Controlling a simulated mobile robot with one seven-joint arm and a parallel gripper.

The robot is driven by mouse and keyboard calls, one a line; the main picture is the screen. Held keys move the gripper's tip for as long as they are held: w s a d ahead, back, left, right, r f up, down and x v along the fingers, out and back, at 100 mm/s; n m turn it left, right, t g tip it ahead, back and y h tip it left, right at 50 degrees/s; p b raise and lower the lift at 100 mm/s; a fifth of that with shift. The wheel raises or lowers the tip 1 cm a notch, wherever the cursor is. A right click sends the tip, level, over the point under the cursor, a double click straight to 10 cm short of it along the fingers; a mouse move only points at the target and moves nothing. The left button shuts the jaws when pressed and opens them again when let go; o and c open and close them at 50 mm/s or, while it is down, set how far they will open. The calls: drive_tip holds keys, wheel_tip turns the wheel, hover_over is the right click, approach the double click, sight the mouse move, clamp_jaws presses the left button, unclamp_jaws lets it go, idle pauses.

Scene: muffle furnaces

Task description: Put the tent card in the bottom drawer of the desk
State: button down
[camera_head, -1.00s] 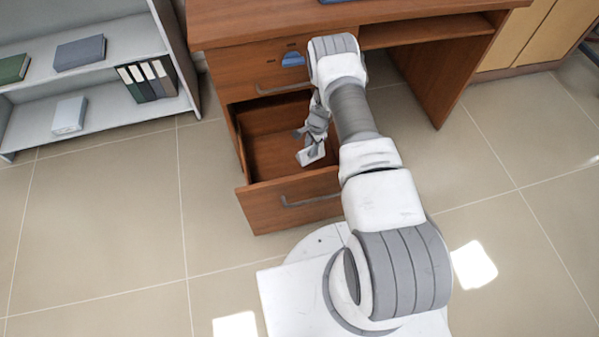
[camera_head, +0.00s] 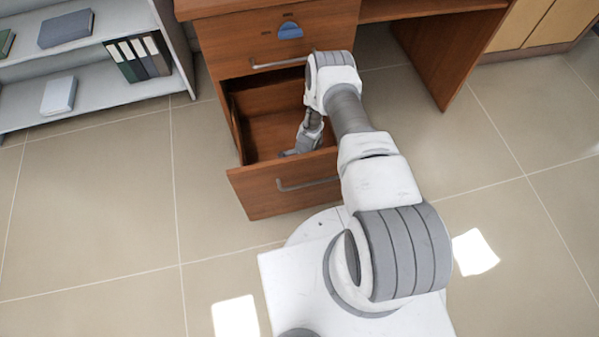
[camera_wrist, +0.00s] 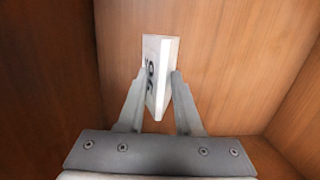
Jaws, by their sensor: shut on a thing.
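The desk (camera_head: 335,25) is brown wood, and its bottom drawer (camera_head: 265,190) is pulled open. My gripper (camera_head: 288,153) is down inside the drawer near its front panel, partly hidden by that panel. In the wrist view my gripper (camera_wrist: 158,88) is shut on the tent card (camera_wrist: 158,68), a white folded card with dark marks on its left face. Wooden drawer walls surround the card in that view. I cannot tell whether the card touches the drawer floor. The card is hidden in the head view.
A closed upper drawer (camera_head: 270,45) with a handle and a blue item on its front is above the open one. A grey shelf (camera_head: 100,95) with binders and books stands at left. The tiled floor (camera_head: 110,210) is clear at left.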

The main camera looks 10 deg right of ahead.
drive_tip(key=shift+s+a+f, duration=0.15)
drive_tip(key=shift+f, duration=0.4)
wheel_tip(320, 180, down, 3)
drive_tip(key=shift+f+b, duration=0.2)
drive_tip(key=shift+b, duration=0.95)
drive_tip(key=c, duration=0.5)
unclamp_jaws()
drive_tip(key=shift+r, duration=0.1)
